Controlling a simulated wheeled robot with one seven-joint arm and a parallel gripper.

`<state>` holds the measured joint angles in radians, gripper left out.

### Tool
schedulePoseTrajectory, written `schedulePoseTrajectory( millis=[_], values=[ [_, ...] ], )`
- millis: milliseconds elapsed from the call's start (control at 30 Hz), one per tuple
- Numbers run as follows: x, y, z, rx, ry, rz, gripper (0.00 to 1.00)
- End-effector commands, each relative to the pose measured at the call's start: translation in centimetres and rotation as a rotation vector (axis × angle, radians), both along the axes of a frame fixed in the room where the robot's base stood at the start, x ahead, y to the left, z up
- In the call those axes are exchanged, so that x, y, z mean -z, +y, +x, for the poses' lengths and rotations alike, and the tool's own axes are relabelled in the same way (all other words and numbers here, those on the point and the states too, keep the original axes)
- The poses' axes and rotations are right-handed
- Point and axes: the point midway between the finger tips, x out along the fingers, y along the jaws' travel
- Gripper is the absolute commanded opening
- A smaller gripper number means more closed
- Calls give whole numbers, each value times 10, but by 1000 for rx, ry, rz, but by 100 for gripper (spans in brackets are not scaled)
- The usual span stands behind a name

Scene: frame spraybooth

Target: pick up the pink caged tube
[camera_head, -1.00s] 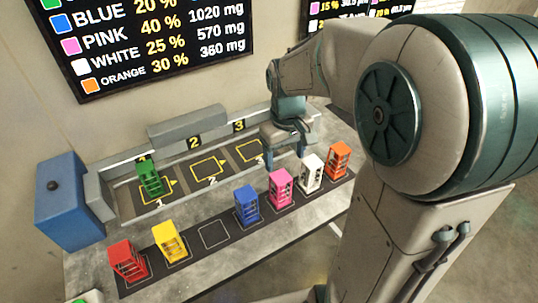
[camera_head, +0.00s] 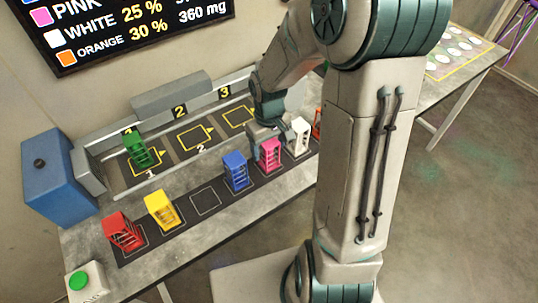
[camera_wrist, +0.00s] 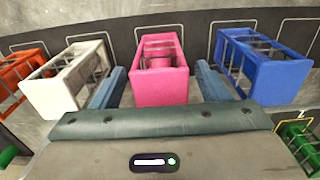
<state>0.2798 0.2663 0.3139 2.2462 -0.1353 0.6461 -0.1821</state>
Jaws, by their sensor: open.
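The pink caged tube (camera_head: 270,155) stands upright on the dark strip between the blue and white caged tubes. It also shows in the wrist view (camera_wrist: 160,72), in the middle between my two fingers. My gripper (camera_wrist: 160,84) is open, with one finger on each side of the pink cage. The wrist view shows no clear contact. In the head view my gripper (camera_head: 267,134) is right at the pink tube, and the arm hides part of the area behind it.
The blue caged tube (camera_head: 236,171) and white caged tube (camera_head: 299,137) stand close on either side. The yellow (camera_head: 161,210) and red (camera_head: 122,232) ones are farther left. A green one (camera_head: 139,150) stands in bay 1. The orange one (camera_wrist: 18,72) is beyond the white.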

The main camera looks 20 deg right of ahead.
Motion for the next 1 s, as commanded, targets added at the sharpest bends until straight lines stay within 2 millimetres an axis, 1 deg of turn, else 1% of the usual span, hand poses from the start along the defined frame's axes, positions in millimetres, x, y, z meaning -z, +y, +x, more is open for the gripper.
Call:
schedulePoseTrajectory(
  millis=[100, 200, 300, 500, 533, 567, 600, 667, 700, 733, 1000],
  values=[
    [16, 2, 0, -2, 4, 1, 69],
    [24, 2, 0, -1, 3, 1, 69],
    [28, 1, 0, -1, -1, 1, 69],
    [28, 1, 1, -1, -1, 1, 69],
    [28, 1, 1, -1, -1, 1, 64],
    [28, 1, 1, -1, -1, 1, 55],
    [28, 1, 1, -1, -1, 1, 44],
    [28, 1, 1, -1, -1, 1, 27],
    [28, 1, 1, -1, -1, 1, 16],
    [28, 1, 0, -1, -1, 1, 14],
    [27, 1, 1, 0, -2, 1, 14]
  ],
)
